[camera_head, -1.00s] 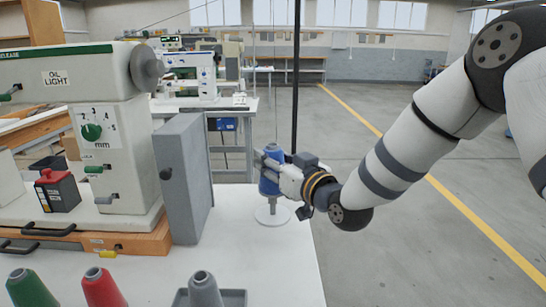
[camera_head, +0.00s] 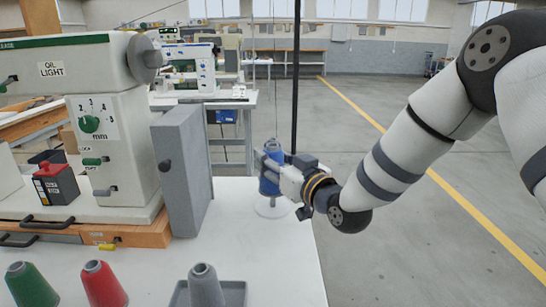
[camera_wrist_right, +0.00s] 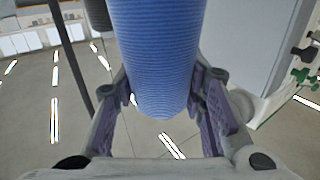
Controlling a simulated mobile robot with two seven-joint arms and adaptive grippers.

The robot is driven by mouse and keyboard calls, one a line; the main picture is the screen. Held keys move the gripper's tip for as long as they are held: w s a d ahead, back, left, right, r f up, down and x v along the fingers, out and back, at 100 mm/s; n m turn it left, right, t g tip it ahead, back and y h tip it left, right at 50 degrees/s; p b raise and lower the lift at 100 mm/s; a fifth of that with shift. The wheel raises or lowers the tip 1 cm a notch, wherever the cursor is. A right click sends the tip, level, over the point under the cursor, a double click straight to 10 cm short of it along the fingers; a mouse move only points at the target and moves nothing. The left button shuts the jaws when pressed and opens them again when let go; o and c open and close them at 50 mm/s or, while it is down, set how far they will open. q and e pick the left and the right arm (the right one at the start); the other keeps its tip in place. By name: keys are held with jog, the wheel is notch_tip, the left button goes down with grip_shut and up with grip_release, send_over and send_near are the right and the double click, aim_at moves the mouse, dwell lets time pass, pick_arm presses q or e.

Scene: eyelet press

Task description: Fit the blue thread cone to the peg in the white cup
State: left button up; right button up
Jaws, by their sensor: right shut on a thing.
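The blue thread cone (camera_head: 269,184) is upright at the far right of the white table in the head view. My right gripper (camera_head: 265,165) comes from the right and is shut on its sides. In the right wrist view the cone (camera_wrist_right: 152,60) sits between the two finger pads. The white cup (camera_head: 272,210), with a round flat base, stands on the table directly below the cone. The peg is hidden, and I cannot tell whether the cone is around it or just above it. My left gripper is not in view.
A grey panel (camera_head: 182,175) stands close left of the cone, beside the sewing machine (camera_head: 120,120). Green (camera_head: 30,285), red (camera_head: 103,284) and grey (camera_head: 205,287) cones stand along the front. A thin dark pole (camera_head: 296,90) rises behind my gripper. The table's right edge is near.

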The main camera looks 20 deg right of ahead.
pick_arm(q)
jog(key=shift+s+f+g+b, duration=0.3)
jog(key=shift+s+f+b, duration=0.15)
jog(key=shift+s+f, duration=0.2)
pick_arm(e)
jog(key=shift+f, duration=2.15)
jog(key=o, duration=1.3)
jog(key=shift+o, duration=0.2)
jog(key=shift+r+p, duration=0.8)
jog(key=shift+r, duration=1.8)
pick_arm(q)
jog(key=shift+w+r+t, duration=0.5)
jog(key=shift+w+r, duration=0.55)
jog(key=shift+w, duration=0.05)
pick_arm(e)
jog(key=shift+f, duration=0.15)
